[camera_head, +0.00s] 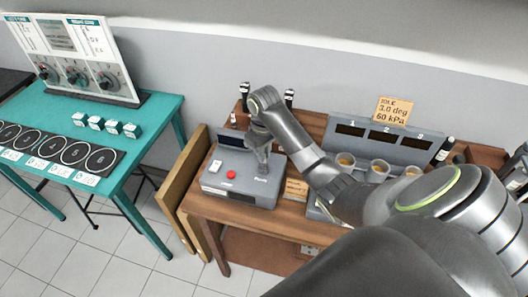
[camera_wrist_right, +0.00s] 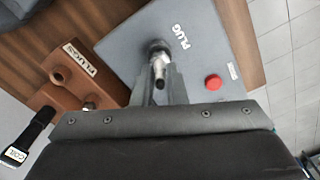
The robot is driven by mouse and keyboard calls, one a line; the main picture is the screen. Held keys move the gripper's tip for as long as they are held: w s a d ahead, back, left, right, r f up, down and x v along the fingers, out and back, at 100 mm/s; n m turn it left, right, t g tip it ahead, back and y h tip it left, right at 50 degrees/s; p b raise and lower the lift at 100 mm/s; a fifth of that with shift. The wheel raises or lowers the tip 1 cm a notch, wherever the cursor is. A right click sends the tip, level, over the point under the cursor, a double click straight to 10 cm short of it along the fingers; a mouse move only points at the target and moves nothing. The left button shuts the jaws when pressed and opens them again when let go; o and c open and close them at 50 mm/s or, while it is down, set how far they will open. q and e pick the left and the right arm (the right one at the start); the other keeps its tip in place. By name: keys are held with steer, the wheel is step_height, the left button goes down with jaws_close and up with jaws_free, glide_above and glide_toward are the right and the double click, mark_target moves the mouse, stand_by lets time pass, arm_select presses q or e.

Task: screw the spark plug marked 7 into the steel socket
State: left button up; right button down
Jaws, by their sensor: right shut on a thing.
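My right gripper (camera_head: 262,162) is over the right part of a grey box with a red button. In the right wrist view the right gripper (camera_wrist_right: 160,78) is shut on a small shiny metal piece (camera_wrist_right: 159,72), which looks like the spark plug. Its far end meets a round steel collar (camera_wrist_right: 158,48), seemingly the socket, on the grey box (camera_wrist_right: 205,50) beside the word PLUG. I cannot tell how deep it sits. No number 7 is readable. My left gripper is not in view.
A brown block (camera_wrist_right: 70,100) marked PLUGS stands beside the grey box. The red button (camera_wrist_right: 213,82) is near the gripper. A black coil (camera_wrist_right: 32,135) lies lower left. A grey unit with several cups (camera_head: 380,148) stands right; a teal table (camera_head: 150,112) stands left.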

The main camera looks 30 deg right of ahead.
steer(key=c, duration=1.4)
jaws_free()
steer(key=shift+o, duration=0.2)
steer(key=n, duration=0.4)
steer(key=shift+n, duration=0.4)
steer(key=n, duration=0.4)
steer(key=shift+n, duration=0.3)
steer(key=n, duration=0.5)
steer(key=shift+w+d, duration=0.1)
steer(key=n, duration=0.4)
steer(key=shift+n, duration=0.4)
jaws_close()
